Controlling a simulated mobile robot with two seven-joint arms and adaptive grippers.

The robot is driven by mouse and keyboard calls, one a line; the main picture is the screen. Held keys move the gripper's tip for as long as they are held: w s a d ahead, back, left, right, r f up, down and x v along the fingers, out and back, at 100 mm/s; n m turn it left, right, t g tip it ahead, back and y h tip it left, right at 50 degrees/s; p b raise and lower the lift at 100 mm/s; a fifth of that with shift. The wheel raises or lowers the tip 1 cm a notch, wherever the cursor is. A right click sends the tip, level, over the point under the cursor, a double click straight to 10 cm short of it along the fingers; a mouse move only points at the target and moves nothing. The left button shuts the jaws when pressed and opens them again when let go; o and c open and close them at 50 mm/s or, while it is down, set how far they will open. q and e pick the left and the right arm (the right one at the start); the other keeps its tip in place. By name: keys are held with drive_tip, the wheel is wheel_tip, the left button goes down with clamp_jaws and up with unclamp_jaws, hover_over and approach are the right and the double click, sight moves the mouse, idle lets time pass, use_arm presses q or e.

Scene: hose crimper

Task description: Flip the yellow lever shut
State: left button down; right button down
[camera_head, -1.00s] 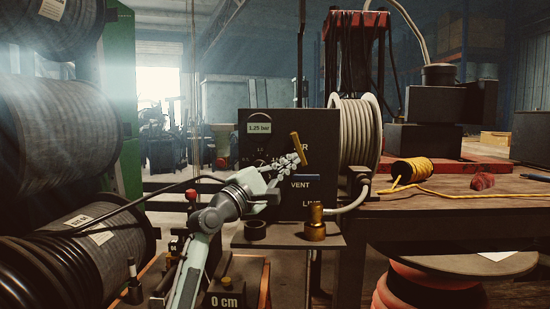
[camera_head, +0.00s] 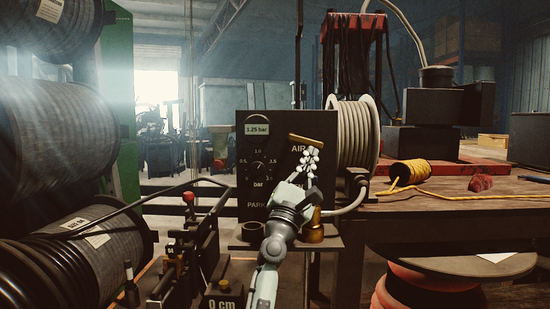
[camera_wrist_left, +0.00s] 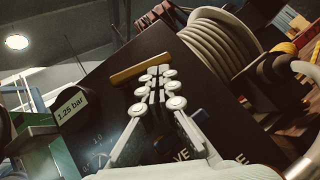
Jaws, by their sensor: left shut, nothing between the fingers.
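The yellow lever (camera_head: 313,140) is on the upper right of the black panel (camera_head: 242,180), beside the word AIR. It lies nearly level, with its right end a little lower. My left gripper (camera_head: 309,154) is shut and empty, with its fingertips just below the lever. In the left wrist view the lever (camera_wrist_left: 138,72) runs behind the left side of the shut fingertips (camera_wrist_left: 158,72). I cannot tell whether they touch it. My right gripper is in neither view.
The panel carries a 1.25 bar display (camera_head: 257,129) and a black knob (camera_head: 258,168). A brass fitting (camera_head: 313,232) and a black ring (camera_head: 252,232) stand on the shelf below. A hose reel (camera_head: 352,132) is close on the right.

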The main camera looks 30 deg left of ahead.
use_arm(q)
drive_tip(key=v, duration=1.2)
drive_tip(key=shift+f, duration=0.1)
idle(0.4)
